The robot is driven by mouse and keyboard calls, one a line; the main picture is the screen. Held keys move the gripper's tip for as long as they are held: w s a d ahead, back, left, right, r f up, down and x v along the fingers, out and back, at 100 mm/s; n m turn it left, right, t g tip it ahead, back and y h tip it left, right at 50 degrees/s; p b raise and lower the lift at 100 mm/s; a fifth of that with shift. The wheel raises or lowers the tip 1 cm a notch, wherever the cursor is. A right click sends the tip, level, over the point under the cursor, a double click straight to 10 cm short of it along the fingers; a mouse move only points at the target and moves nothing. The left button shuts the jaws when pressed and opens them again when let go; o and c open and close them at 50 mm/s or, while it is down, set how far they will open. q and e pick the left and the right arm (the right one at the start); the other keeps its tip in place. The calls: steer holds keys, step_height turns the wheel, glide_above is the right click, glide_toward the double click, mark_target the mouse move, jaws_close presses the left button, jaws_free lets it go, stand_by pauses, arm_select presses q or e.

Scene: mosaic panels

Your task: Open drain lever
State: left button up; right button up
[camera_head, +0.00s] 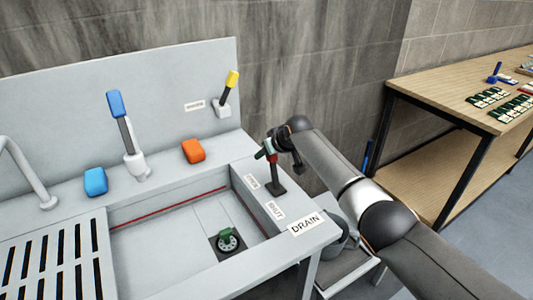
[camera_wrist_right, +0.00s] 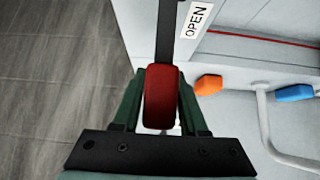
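The drain lever (camera_head: 273,174) has a dark shaft and a red handle and stands on the sink's right rim, close to upright. In the right wrist view its red handle (camera_wrist_right: 161,98) lies between the two green fingers of my right gripper (camera_wrist_right: 160,95), which look closed against its sides. In the head view my right gripper (camera_head: 268,152) is at the lever's top. The OPEN label (camera_wrist_right: 196,19) is beside the shaft. The SHUT label (camera_head: 275,211) and DRAIN label (camera_head: 306,224) are nearer. The green drain fitting (camera_head: 228,240) sits in the basin floor. My left gripper is out of view.
A blue-handled lever (camera_head: 121,121), a yellow-tipped lever (camera_head: 229,88), an orange block (camera_head: 193,151) and a blue block (camera_head: 96,182) are along the back ledge. A faucet (camera_head: 30,170) and slotted rack (camera_head: 60,255) are at left. A wooden table (camera_head: 440,90) stands at right.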

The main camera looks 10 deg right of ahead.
steer(key=o, duration=0.3)
steer(key=shift+p+v, duration=0.4)
steer(key=shift+v, duration=0.45)
steer(key=v, duration=1)
steer(key=shift+s+r, duration=0.3)
steer(key=shift+s+f, duration=0.1)
